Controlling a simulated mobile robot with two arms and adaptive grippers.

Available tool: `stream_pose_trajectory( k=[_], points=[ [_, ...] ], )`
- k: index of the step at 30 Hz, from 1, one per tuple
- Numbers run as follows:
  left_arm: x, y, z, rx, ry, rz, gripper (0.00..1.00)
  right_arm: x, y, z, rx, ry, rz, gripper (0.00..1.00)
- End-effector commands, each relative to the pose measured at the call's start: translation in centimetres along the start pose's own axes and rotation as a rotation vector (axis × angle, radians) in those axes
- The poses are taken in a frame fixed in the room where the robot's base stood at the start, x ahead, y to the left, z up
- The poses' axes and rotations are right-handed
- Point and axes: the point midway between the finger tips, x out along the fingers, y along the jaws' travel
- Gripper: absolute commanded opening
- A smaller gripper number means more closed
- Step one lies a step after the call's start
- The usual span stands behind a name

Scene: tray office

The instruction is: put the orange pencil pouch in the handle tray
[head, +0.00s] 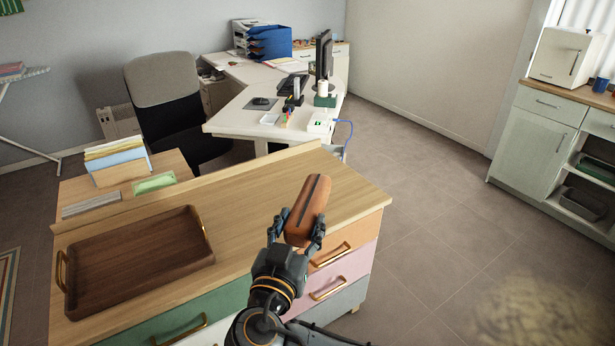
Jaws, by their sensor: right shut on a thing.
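The orange-brown pencil pouch (308,208), with a dark zip line along its length, is held in my right gripper (299,232). The fingers close on its two sides, and the pouch appears to be above the right end of the wooden cabinet top. The handle tray (140,255) is dark brown wood with brass handles at its left and right ends. It lies on the left part of the cabinet top and looks empty. My right gripper is to the right of the tray, apart from it. My left gripper is not in view.
The wooden cabinet top (250,195) is clear between tray and pouch, with coloured drawers below. A raised ledge runs along its back edge. Behind stand a file holder (117,160), a black and grey chair (165,95) and a white desk (235,115). Open floor lies to the right.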

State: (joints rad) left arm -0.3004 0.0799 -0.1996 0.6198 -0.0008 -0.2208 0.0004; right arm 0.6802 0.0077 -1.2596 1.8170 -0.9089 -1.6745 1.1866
Motion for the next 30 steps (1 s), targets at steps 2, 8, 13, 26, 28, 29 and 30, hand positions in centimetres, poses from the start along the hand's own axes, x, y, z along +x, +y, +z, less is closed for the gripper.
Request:
stream_pose_trajectory(
  k=[2,8,13,26,28,29,30],
  points=[
    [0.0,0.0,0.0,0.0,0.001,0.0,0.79,0.0,0.1,0.1,0.0,0.0,-0.001,0.16],
    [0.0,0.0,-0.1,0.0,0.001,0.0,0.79,-0.1,1.6,2.1,-0.001,-0.008,-0.024,0.16],
    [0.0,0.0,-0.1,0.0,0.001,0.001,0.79,-0.3,5.0,4.8,-0.003,-0.01,-0.043,0.16],
    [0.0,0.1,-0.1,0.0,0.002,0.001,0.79,-3.2,16.4,9.3,-0.005,-0.006,-0.05,0.16],
    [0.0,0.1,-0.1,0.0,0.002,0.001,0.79,-4.1,18.2,9.6,-0.005,-0.005,-0.059,0.16],
    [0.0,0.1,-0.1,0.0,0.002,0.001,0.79,-4.5,18.9,9.8,-0.006,-0.005,-0.063,0.16],
    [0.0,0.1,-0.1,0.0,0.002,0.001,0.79,-5.1,19.9,9.9,-0.005,-0.004,-0.071,0.16]
  ],
)
